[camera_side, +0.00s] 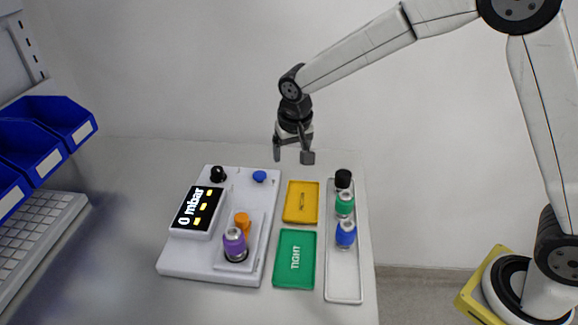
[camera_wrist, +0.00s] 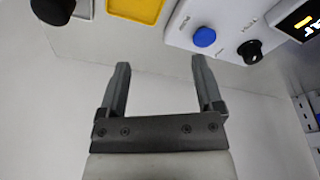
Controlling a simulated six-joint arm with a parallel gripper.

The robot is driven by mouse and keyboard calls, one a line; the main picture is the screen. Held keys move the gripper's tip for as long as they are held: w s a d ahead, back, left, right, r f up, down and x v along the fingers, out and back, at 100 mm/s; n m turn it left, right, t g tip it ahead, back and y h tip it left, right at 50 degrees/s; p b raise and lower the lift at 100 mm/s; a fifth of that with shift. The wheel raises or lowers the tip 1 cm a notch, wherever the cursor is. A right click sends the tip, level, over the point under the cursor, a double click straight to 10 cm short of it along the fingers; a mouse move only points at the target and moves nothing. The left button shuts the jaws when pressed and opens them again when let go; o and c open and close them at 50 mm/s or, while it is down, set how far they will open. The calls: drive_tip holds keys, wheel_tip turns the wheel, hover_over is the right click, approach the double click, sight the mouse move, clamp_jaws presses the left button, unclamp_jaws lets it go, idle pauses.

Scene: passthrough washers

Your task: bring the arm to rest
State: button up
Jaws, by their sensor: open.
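My gripper (camera_side: 293,157) hangs open and empty above the back of the table, clear of everything on it. In the wrist view its two fingers (camera_wrist: 160,72) stand apart with only bare table and wall behind them. The white test device (camera_side: 185,262) stands on the table with its display (camera_side: 198,209) reading "0 mbar". A washer-like purple part (camera_side: 234,241) stands upright on the device, with an orange part (camera_side: 242,221) behind it. A blue button (camera_side: 259,176) and a black knob (camera_side: 217,174) sit at the device's back edge.
A yellow tray (camera_side: 310,213) and a green tray (camera_side: 283,275) marked "TIGHT" lie right of the device. A long white tray (camera_side: 343,288) holds black (camera_side: 343,179), green (camera_side: 345,203) and blue (camera_side: 346,233) parts. Blue bins (camera_side: 62,122) and a keyboard (camera_side: 40,235) are at left.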

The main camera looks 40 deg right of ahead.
drive_tip(key=shift+n+y, duration=0.4)
drive_tip(key=shift+n, duration=0.5)
drive_tip(key=s+d, duration=0.1)
drive_tip(key=s, duration=0.2)
drive_tip(key=s+d, duration=0.2)
drive_tip(key=s, duration=0.1)
drive_tip(key=s+d+f, duration=0.1)
drive_tip(key=s+d, duration=0.1)
drive_tip(key=s, duration=0.2)
drive_tip(key=shift+s, duration=0.1)
drive_tip(key=s+d+f+n, duration=0.1)
drive_tip(key=s+d+f, duration=0.1)
drive_tip(key=s, duration=0.8)
drive_tip(key=shift+s+d+n, duration=0.3)
drive_tip(key=shift+s+d, duration=0.1)
drive_tip(key=shift+d, duration=0.05)
